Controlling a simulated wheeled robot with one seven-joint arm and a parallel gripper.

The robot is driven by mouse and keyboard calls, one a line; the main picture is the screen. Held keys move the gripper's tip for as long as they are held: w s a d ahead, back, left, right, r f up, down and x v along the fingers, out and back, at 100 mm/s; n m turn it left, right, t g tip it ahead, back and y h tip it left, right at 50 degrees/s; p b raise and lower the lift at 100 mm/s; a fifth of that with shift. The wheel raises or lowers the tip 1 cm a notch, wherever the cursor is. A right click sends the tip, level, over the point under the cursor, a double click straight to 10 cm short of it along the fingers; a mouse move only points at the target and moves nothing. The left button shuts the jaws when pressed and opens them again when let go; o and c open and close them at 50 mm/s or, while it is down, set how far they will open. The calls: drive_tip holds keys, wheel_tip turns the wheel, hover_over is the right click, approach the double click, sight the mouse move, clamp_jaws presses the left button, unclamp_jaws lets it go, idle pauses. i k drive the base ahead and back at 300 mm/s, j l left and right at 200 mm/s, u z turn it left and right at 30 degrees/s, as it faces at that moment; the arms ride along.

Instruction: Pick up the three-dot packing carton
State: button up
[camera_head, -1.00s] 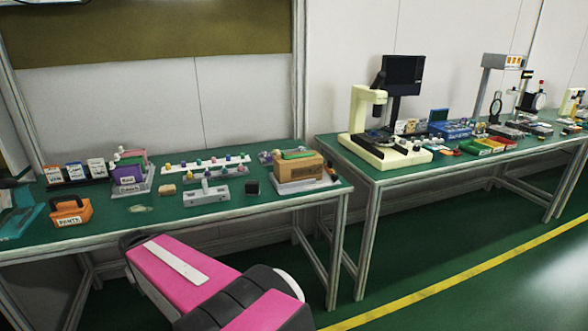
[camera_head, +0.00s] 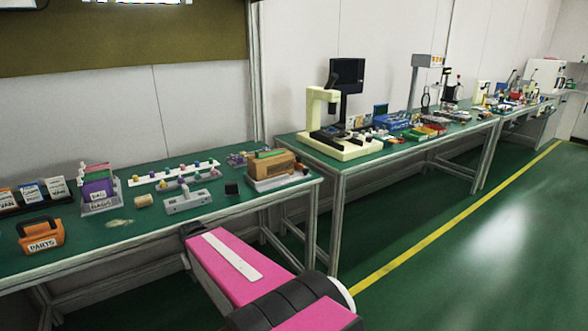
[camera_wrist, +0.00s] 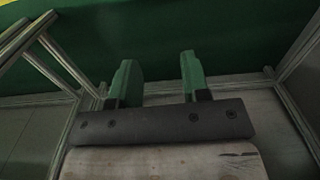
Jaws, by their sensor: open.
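A brown carton (camera_head: 272,166) stands in a pale tray (camera_head: 280,182) at the right end of the near green bench, with a green item on top. It is the only carton-like box I make out. Any dots on it are too small to tell, so I cannot confirm it is the three-dot packing carton. My gripper (camera_wrist: 157,62) shows in the wrist view with two green fingers apart and nothing between them. In the head view my pink arm reaches to the front of the bench, below the carton, and its gripper end is not clear.
The near bench (camera_head: 130,235) also holds an orange parts box (camera_head: 41,234), a purple bin (camera_head: 99,190), a grey fixture (camera_head: 187,201) and a black block (camera_head: 232,188). A microscope (camera_head: 325,115) stands on the bench beyond. Green floor at right is clear.

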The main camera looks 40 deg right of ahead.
sight(266, 170)
drive_tip(key=j+z, duration=0.15)
drive_tip(key=z, duration=0.7)
drive_tip(key=l+z, duration=0.15)
drive_tip(key=l, duration=0.15)
drive_tip(key=k+l+u, duration=0.35)
drive_tip(key=l, duration=0.1)
